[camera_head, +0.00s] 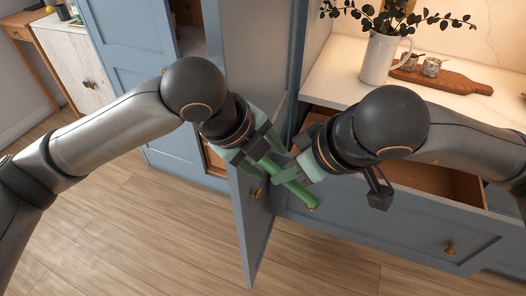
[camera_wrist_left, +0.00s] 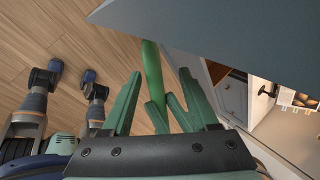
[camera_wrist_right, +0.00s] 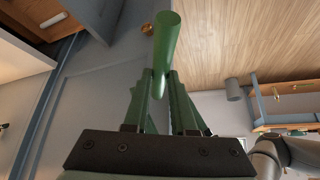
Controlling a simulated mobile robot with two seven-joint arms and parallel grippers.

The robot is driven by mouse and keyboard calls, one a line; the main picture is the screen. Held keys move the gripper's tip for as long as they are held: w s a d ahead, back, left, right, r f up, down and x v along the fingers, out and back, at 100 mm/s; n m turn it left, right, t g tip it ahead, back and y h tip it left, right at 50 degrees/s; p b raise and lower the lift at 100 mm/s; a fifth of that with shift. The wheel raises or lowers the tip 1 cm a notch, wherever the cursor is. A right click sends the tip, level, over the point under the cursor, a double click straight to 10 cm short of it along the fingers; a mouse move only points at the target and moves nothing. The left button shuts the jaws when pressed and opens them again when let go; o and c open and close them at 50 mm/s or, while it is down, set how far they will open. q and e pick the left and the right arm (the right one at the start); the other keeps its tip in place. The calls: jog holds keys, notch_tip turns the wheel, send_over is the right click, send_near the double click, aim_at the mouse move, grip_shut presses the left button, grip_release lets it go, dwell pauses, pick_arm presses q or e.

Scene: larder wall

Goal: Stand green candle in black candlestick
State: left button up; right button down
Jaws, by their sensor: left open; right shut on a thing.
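The green candle (camera_head: 294,187) is a plain green stick, held aslant in front of the blue cabinet. My right gripper (camera_head: 287,172) is shut on it; the right wrist view shows the candle (camera_wrist_right: 167,42) between the fingertips (camera_wrist_right: 159,82), its end sticking out beyond them. My left gripper (camera_head: 262,158) is open close beside the right one. In the left wrist view its fingers (camera_wrist_left: 160,75) stand apart, with the candle (camera_wrist_left: 153,85) showing between them. I cannot tell whether they touch it. I cannot make out the black candlestick in any view.
An open blue cabinet door (camera_head: 252,215) stands right by both grippers. An open drawer (camera_head: 455,180) lies below the pale counter (camera_head: 345,75). The counter holds a white jug (camera_head: 380,60) with leafy twigs and a wooden board (camera_head: 450,82) with jars. The wooden floor (camera_head: 170,235) is clear.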

pick_arm(q)
jog(key=shift+c, duration=0.3)
jog(key=shift+r, duration=0.1)
jog(key=c, duration=0.8)
grip_shut()
jog(key=shift+d, duration=0.1)
pick_arm(e)
jog(key=shift+s+a, duration=0.1)
jog(key=c, duration=0.7)
grip_release()
jog(key=shift+o, duration=0.2)
